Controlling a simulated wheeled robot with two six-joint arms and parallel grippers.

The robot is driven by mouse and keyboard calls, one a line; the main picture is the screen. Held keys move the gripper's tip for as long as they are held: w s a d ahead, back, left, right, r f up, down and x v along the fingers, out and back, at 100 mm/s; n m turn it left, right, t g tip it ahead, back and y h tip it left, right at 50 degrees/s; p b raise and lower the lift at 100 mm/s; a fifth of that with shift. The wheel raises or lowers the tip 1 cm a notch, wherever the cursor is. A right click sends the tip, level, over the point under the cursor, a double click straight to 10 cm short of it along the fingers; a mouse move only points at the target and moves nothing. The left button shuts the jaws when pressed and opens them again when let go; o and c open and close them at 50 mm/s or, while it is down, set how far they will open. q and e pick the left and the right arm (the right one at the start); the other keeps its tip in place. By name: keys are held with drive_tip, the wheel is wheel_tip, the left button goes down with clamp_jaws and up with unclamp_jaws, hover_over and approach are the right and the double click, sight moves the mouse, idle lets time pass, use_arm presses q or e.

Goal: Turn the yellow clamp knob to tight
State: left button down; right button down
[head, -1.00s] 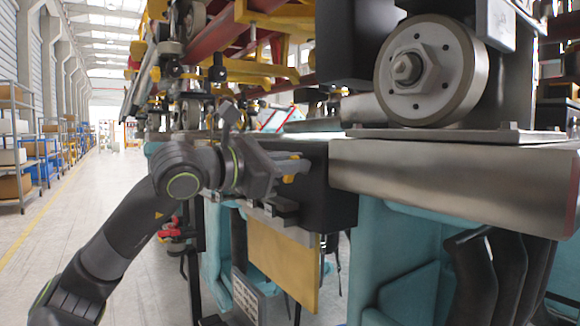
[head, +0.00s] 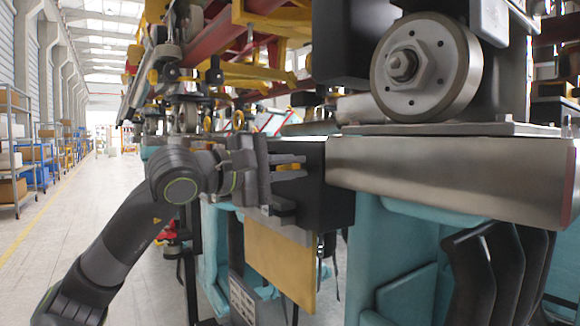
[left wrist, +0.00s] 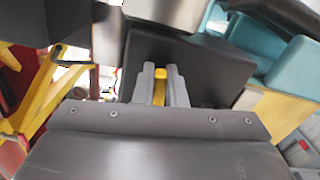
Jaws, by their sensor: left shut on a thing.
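The yellow clamp knob (left wrist: 160,87) shows in the left wrist view as a narrow yellow strip between my two grey fingers. My left gripper (left wrist: 160,84) is shut on it, one finger on each side. In the head view my left gripper (head: 290,167) reaches in from the left, its fingers one above the other against the front of a black box (head: 328,200). I cannot read any tight mark or the knob's exact angle. My right gripper is not in view.
A steel beam (head: 440,172) and a large wheel (head: 428,68) stand to the right of the black box. A tan panel (head: 280,262) hangs below my gripper. Red and yellow frames crowd the space above. The floor aisle (head: 110,210) on the left is clear.

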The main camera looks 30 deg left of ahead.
use_arm(q)
drive_tip(key=shift+f+m, duration=0.2)
drive_tip(key=shift+m, duration=0.8)
drive_tip(key=shift+r, duration=0.1)
drive_tip(key=c, duration=1.8)
unclamp_jaws()
drive_tip(key=o, duration=0.3)
drive_tip(key=shift+w, duration=0.25)
drive_tip(key=shift+s+a, duration=0.1)
drive_tip(key=shift+s, duration=0.15)
